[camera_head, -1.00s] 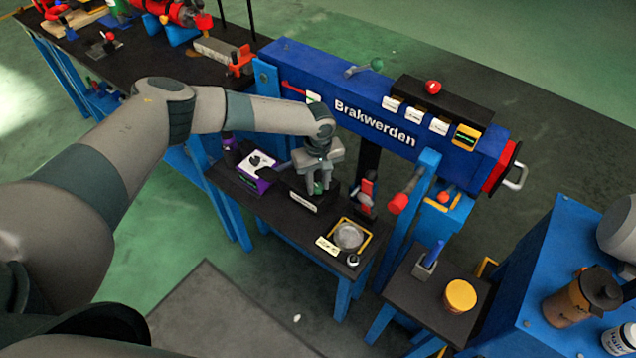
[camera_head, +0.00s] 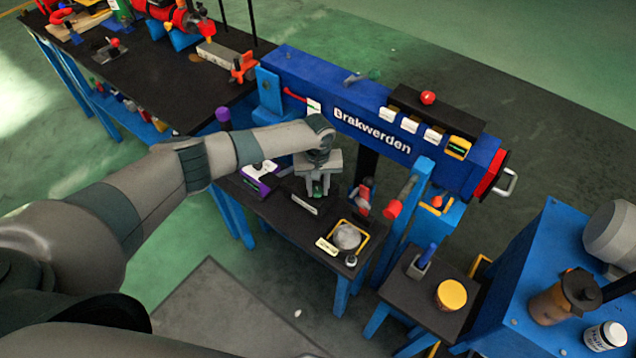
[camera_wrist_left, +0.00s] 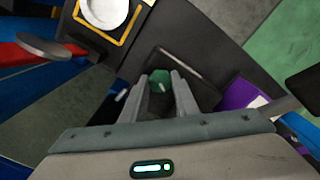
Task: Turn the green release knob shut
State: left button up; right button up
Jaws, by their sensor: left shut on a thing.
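The green release knob (camera_wrist_left: 160,82) sits between the two fingers of my left gripper (camera_wrist_left: 165,95) in the left wrist view. In the head view the left gripper (camera_head: 318,190) points down over the small black table, and a bit of the green knob (camera_head: 318,188) shows between its fingertips. The gripper is shut on the knob. The knob is on a dark block with a white label (camera_head: 305,205) on its front. The fingers hide the knob's sides, and I cannot tell its turn angle. My right gripper does not show.
A purple box (camera_head: 258,182) stands left of the gripper. A round dish in a yellow frame (camera_head: 361,248) lies to the right on the black table (camera_head: 285,223).

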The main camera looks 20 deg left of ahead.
aim_at(317, 190)
pick_arm(q)
jog(key=shift+m+p, duration=0.4)
jog(key=shift+m, duration=0.6)
jog(key=m, duration=0.2)
jog(key=shift+m, duration=0.4)
jog(key=m, duration=0.6)
jog(key=shift+a+m, duration=0.1)
jog(key=shift+m, duration=0.2)
jog(key=shift+w+r, duration=0.1)
jog(key=o, duration=1.1)
jog(key=shift+c, duration=0.2)
jog(key=shift+r, duration=0.15)
notch_tip(317, 190, up, 17)
jog(key=b, duration=0.2)
